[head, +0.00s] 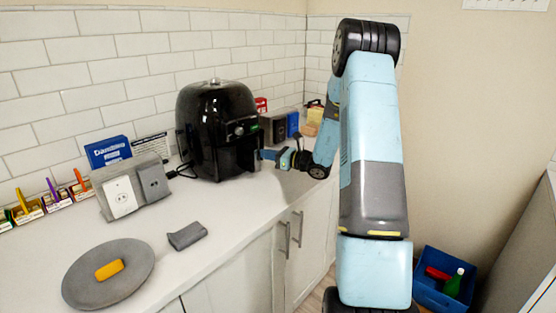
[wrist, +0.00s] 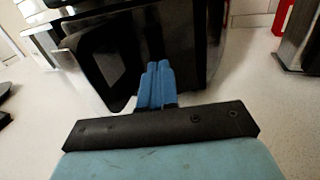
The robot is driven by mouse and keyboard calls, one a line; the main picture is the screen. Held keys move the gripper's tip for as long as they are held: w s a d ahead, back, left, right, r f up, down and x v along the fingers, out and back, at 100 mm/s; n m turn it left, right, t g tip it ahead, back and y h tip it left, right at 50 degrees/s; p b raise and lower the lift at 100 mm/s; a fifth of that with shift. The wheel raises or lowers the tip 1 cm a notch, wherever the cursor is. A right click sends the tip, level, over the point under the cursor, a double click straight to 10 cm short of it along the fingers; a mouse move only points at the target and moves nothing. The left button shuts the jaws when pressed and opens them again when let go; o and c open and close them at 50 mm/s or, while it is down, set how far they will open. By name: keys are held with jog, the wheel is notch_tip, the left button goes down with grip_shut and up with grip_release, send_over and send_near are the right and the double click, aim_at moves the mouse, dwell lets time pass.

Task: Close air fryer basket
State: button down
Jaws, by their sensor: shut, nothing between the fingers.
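A glossy black air fryer (head: 213,120) stands on the white counter against the tiled wall in the head view. Its front, with a small control panel, faces right. The basket's dark front (wrist: 110,55) fills the middle left of the wrist view; how far it stands out from the body is hard to tell. My gripper (head: 262,155) is beside the lower front of the air fryer. In the wrist view its blue fingers (wrist: 158,68) are together and empty, and their tips overlap the dark front. Whether they touch it cannot be told.
Dark and blue boxes (head: 292,124) stand behind my gripper along the wall. A double outlet box (head: 136,190) is left of the air fryer. A grey round plate (head: 82,285) with a yellow item and a grey block (head: 187,236) lie nearer. The counter before the fryer is clear.

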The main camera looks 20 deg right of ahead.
jog(key=shift+w+a+r, duration=0.1)
jog(key=shift+w+a, duration=0.15)
jog(key=shift+w, duration=0.3)
